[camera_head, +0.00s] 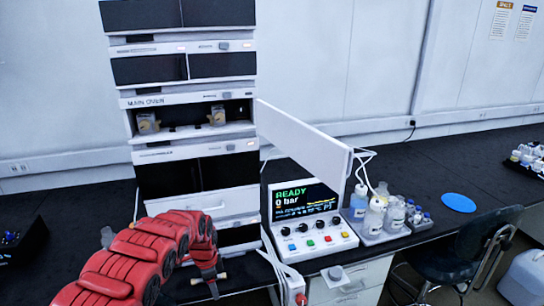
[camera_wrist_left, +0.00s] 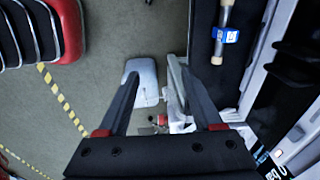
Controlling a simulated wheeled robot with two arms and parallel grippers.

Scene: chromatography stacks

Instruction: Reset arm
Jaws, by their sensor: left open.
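My left arm (camera_head: 130,262) is red and comes in from the lower left in the head view. Its left gripper (camera_head: 213,287) points down near the front edge of the black bench, in front of the chromatography stack (camera_head: 190,98). In the left wrist view the two dark fingers of the left gripper (camera_wrist_left: 160,72) are spread apart with nothing between them. Beyond them are the floor and a pale seat-like shape. A metallic tube with a blue label (camera_wrist_left: 225,36) lies on the dark bench top, right of the fingers and apart from them. My right gripper is not in view.
A white door panel (camera_head: 305,138) of the stack stands open to the right. A control box (camera_head: 310,222) reads "READY 0 bar". Bottles in a tray (camera_head: 378,215), a blue disc (camera_head: 458,202) and a black chair (camera_head: 470,250) are further right. The bench around the disc is clear.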

